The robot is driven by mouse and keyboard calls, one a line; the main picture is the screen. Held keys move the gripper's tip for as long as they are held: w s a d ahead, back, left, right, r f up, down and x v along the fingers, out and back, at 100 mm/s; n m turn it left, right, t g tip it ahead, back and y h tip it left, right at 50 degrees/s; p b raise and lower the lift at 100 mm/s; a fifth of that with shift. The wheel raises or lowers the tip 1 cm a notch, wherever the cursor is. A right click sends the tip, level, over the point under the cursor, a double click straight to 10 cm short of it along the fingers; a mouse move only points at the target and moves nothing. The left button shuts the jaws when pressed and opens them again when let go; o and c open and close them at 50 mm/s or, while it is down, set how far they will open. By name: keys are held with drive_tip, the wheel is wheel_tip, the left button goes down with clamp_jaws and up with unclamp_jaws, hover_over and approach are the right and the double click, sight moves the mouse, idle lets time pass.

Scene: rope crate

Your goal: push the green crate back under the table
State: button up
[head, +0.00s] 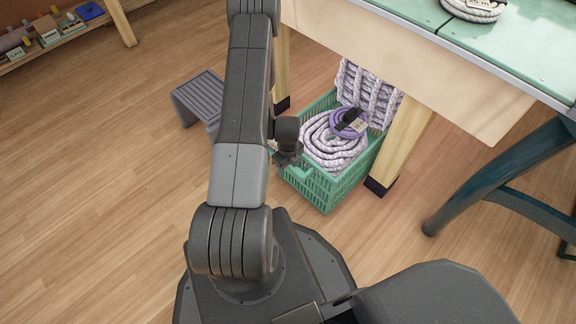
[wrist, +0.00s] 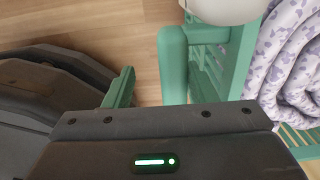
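The green crate (head: 345,187) stands on the floor, its near end sticking out from the table (head: 420,50) and its far part by the table legs. It holds coils of pale purple-flecked rope (head: 330,145) and a smaller purple coil (head: 349,123). My gripper (head: 288,156) is low at the crate's near left end, by the handle (head: 302,173). In the wrist view a green handle bar (wrist: 174,65) and the crate wall (wrist: 240,60) lie just beyond the dark gripper body. The fingertips are hidden, so I cannot tell whether they are open or touch the handle.
A wooden table leg (head: 403,145) stands close to the crate's right side, another (head: 281,70) behind at left. A grey step stool (head: 198,98) is left of the crate. A teal stand (head: 500,180) is at right.

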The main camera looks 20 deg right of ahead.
wheel_tip(320, 180, up, 16)
drive_tip(key=p, duration=0.8)
drive_tip(key=shift+p, duration=0.3)
idle(0.9)
drive_tip(key=shift+f+b, duration=0.15)
drive_tip(key=shift+b, duration=0.15)
drive_tip(key=shift+a, duration=0.1)
idle(0.4)
